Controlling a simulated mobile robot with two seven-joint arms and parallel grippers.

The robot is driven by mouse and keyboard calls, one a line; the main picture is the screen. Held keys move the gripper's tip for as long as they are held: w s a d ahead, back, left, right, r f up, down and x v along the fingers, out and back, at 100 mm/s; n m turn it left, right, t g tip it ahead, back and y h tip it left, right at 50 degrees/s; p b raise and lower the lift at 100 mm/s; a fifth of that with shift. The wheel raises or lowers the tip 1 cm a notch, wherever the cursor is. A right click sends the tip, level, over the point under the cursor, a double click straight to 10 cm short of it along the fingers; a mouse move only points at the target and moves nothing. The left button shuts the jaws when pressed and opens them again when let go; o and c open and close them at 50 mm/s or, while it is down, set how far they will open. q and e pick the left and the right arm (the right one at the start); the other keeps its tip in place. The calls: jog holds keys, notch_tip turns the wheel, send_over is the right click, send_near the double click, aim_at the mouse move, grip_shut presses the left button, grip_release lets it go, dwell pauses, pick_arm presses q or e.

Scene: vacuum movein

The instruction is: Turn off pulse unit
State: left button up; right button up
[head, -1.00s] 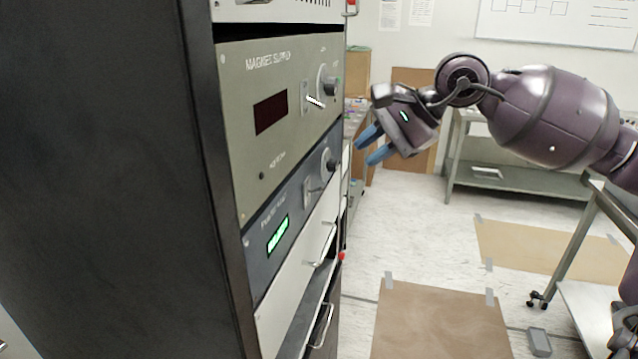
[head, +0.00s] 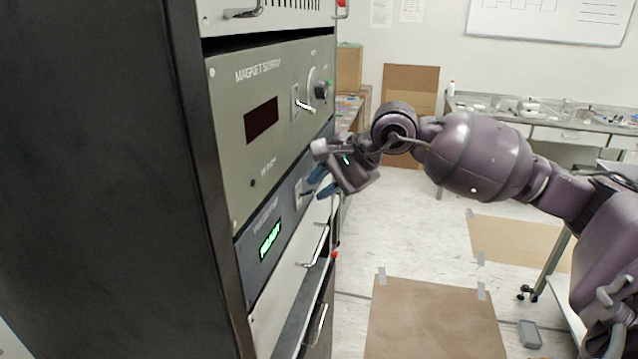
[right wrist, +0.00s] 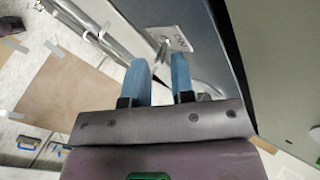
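The pulse unit (head: 262,243) is the blue-grey panel below the green-grey magnet supply in the rack. Its small display (head: 270,240) glows green and seems to read READY. Its toggle switch on a pale plate (head: 299,194) is partly behind my right gripper (head: 317,184). The right gripper's blue fingers are apart and close to the panel at the switch. The lever's exact position is hard to tell. My left gripper is not in view.
The magnet supply (head: 262,130) above has its own toggle and knob. A drawer handle (head: 318,247) and a red knob (head: 334,255) stick out below the pulse unit. A bench (head: 560,135) stands behind. The taped brown floor sheet (head: 432,318) is clear.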

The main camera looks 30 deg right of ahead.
jog(key=shift+w+a+f, duration=0.25)
jog(key=shift+f, duration=0.1)
grip_shut()
